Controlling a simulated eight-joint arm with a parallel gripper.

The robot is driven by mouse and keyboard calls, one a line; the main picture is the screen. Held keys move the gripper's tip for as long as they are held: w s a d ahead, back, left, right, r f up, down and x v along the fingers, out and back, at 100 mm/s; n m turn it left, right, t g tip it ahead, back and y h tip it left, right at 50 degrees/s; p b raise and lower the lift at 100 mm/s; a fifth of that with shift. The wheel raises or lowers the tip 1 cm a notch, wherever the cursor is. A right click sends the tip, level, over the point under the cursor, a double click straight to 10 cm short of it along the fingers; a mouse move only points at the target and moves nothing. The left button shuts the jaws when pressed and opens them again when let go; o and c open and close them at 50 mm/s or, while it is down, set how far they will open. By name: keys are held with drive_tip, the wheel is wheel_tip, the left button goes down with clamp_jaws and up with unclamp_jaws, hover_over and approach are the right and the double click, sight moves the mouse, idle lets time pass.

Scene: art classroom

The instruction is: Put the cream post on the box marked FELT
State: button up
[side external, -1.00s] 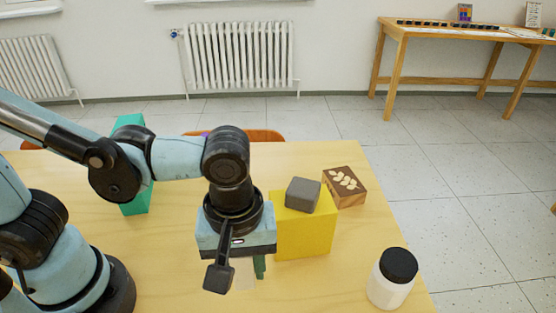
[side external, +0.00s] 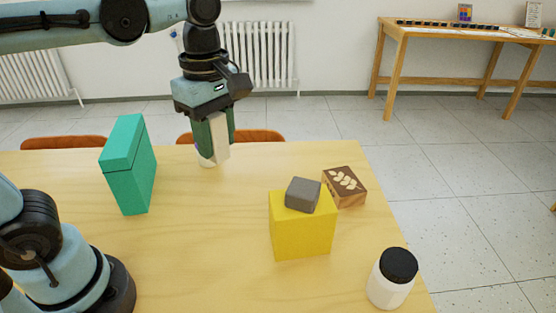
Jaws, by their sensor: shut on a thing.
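My gripper (side external: 217,140) is at the back of the table, pointing down, with dark green fingers. It is shut on the cream post (side external: 221,143), a pale upright bar held between the fingers. The post's lower end is close to the back of the table in the picture; I cannot tell its exact height. No FELT marking is readable. A tall teal box (side external: 128,172) with a lid line stands to the left of the gripper. A yellow box (side external: 303,235) stands to the right, with a grey block (side external: 303,195) on its top.
A wooden block with pale leaf shapes (side external: 345,186) sits behind the yellow box. A white jar with a black lid (side external: 391,278) stands at the front right. The table's middle (side external: 205,230) is clear.

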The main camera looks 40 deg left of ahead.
drive_tip(key=s+a+r+n, duration=0.2)
drive_tip(key=a+r+n, duration=0.2)
drive_tip(key=a, duration=0.4)
drive_tip(key=s+a+r+n, duration=0.2)
drive_tip(key=a+r+n, duration=0.2)
drive_tip(key=a, duration=0.3)
drive_tip(key=s+a+f, duration=0.1)
drive_tip(key=a+f, duration=0.1)
drive_tip(key=a, duration=0.1)
drive_tip(key=s+a+f, duration=0.1)
drive_tip(key=a+f, duration=0.1)
drive_tip(key=a, duration=0.2)
drive_tip(key=s+a+f, duration=0.1)
drive_tip(key=a+f, duration=0.1)
drive_tip(key=a, duration=0.2)
drive_tip(key=shift+a+f, duration=0.15)
drive_tip(key=shift+f, duration=0.05)
drive_tip(key=shift+a+f, duration=0.1)
drive_tip(key=shift+f, duration=1.95)
drive_tip(key=shift+f, duration=0.15)
drive_tip(key=o, duration=1.1)
